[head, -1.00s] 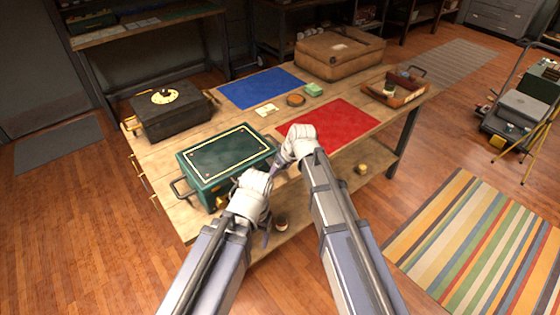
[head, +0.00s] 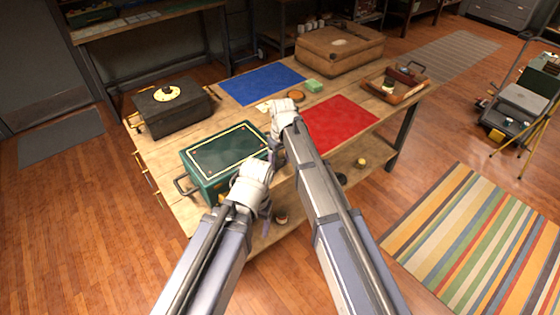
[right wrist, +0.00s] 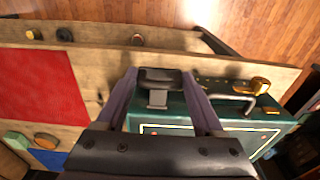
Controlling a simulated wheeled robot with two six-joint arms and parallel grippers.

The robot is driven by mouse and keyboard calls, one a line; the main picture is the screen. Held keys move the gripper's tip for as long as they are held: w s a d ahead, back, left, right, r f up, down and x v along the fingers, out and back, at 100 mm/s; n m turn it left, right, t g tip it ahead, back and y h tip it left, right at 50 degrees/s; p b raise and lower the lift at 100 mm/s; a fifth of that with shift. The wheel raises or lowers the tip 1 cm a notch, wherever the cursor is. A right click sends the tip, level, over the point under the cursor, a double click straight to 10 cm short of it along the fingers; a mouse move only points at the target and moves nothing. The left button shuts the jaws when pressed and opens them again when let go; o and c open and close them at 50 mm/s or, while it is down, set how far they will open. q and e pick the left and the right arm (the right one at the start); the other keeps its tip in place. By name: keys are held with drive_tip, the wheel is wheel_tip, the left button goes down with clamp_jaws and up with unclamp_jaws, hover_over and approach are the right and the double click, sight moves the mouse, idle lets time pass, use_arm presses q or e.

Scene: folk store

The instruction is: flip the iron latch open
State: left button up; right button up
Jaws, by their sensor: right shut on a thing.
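The dark green box (head: 225,152) with a pale border line stands at the table's front edge.
A red mat (head: 340,125) and a blue mat (head: 262,86) lie on the wooden table (head: 160,150). A black box (head: 172,108) stands left, a brown case (head: 340,52) behind, a tray (head: 405,92) right. A brass piece (right wrist: 257,85) shows beside the green box.

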drive_tip(key=o, duration=1.1)
drive_tip(key=shift+r, duration=0.15)
drive_tip(key=r+p, duration=0.7)
drive_tip(key=shift+s+d+r+p, duration=0.15)
drive_tip(key=shift+s+r+p, duration=0.1)
drive_tip(key=shift+p, duration=0.15)
